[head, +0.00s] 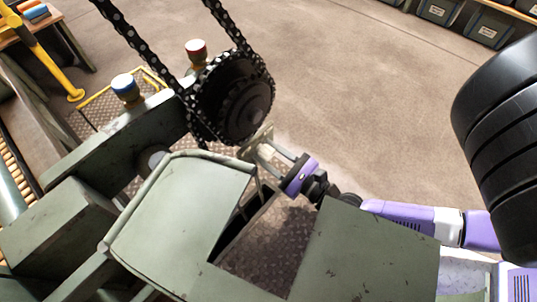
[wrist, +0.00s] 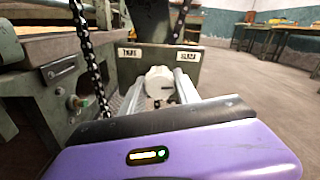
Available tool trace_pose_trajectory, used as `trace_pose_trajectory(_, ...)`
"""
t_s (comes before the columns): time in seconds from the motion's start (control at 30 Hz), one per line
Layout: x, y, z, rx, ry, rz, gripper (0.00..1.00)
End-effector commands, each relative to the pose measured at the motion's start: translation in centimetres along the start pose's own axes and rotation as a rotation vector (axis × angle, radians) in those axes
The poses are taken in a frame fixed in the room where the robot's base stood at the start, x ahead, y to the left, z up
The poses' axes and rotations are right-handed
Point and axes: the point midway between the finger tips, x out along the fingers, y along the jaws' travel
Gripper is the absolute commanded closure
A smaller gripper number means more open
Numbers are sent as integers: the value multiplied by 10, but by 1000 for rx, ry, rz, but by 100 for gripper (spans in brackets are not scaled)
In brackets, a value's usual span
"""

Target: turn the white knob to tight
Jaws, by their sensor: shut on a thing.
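The white knob (wrist: 158,80) shows in the wrist view, on the green machine panel between two small white labels. The left label (wrist: 130,53) seems to read "tight"; the right label (wrist: 188,57) is too small to read surely. My gripper (wrist: 160,88) has one finger on each side of the knob and is shut on it. In the head view my gripper (head: 262,145) reaches in below the dark chain sprocket (head: 234,98). The knob is mostly hidden there. I cannot tell which label the knob points to.
Chains (head: 140,45) run up from the sprocket close to my gripper. Green machine covers (head: 180,210) lie in front and to the left. A blue-capped post (head: 125,88) and a red-capped post (head: 196,50) stand behind. The floor at the right is open.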

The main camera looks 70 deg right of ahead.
Motion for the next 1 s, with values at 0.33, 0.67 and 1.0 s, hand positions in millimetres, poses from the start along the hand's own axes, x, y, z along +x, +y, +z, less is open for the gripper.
trace_pose_trajectory(0.33,-1,1,-2,101,5,2,100)
trace_pose_trajectory(0.67,-1,1,-2,112,6,2,100)
trace_pose_trajectory(1.0,0,1,-1,111,3,1,41)
